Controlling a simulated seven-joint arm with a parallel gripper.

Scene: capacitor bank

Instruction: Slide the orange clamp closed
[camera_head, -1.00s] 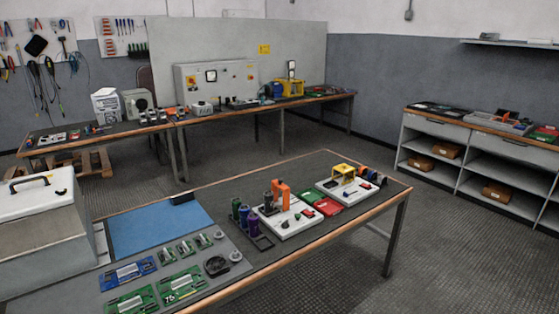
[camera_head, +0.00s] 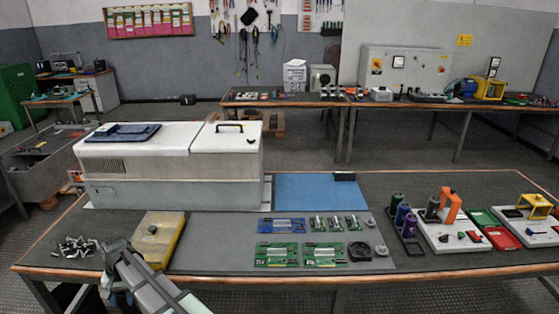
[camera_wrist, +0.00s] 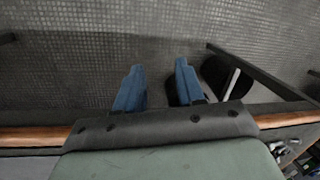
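The orange clamp (camera_head: 450,204) stands upright on a white base plate (camera_head: 456,243) at the right of the near workbench. A dark grey cylinder (camera_head: 432,208) stands beside it on the left; at this size I cannot tell how far the clamp is from it. My gripper (camera_wrist: 157,82) shows in the wrist view with its two blue fingers apart and nothing between them, above the floor at a bench edge. In the head view my arm is at the bottom left, far from the clamp. The clamp is not visible in the wrist view.
Green and purple cylinders (camera_head: 401,216) stand left of the base plate, red and green boxes (camera_head: 492,229) right of it. Circuit boards (camera_head: 280,255) lie mid-bench. A white case (camera_head: 170,163) and a yellowish box (camera_head: 160,240) occupy the left.

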